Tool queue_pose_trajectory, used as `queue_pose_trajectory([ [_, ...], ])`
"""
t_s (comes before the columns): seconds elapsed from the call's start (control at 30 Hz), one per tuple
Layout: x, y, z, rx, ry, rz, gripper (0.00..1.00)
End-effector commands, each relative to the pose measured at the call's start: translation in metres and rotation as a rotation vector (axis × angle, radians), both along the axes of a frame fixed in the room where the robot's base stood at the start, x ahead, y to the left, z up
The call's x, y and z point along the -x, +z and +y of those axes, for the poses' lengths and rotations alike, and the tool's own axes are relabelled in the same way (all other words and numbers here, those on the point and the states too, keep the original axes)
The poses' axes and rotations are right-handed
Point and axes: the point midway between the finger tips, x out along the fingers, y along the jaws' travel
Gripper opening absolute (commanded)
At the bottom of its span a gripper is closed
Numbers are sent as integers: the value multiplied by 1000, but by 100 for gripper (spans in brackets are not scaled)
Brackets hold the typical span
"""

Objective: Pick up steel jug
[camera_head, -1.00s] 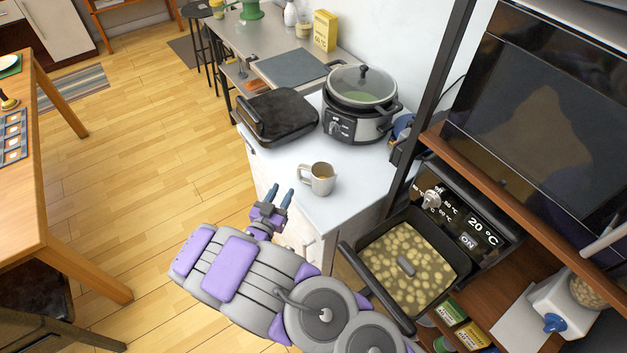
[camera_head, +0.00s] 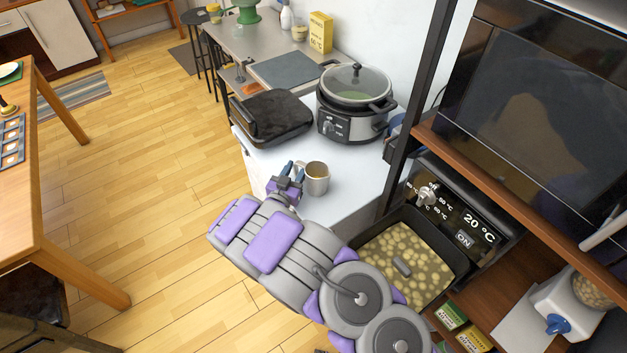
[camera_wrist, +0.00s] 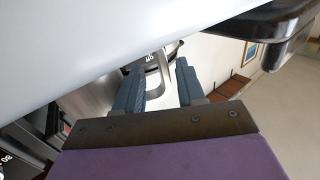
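The steel jug (camera_head: 317,180) stands upright on the white counter, with brownish contents and its handle on the left side. In the wrist view the jug's metal body (camera_wrist: 90,100) is at the left, and its handle (camera_wrist: 158,72) shows between the two fingers. My gripper (camera_head: 291,168) is at the jug's handle side; it also shows in the wrist view (camera_wrist: 160,85). The fingers are apart, one on each side of the handle, with a gap visible. I cannot tell whether either finger touches it.
A black grill (camera_head: 272,117) and a slow cooker with a glass lid (camera_head: 353,102) stand behind the jug on the white counter (camera_head: 352,180). A deep pan (camera_head: 408,258) of food is to the right, near a dark post (camera_head: 428,95). Open floor lies left.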

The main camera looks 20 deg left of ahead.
Motion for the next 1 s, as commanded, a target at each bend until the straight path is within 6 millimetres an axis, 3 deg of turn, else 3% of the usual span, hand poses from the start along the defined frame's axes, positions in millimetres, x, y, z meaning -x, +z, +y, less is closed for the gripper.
queue_pose_trajectory([
  [0.2, 0, -2, 6, 5, 1, 1, 38],
  [0.6, 0, 0, -1, -1, 1, 0, 0],
  [1.0, 1, -2, 6, 5, 1, 1, 0],
])
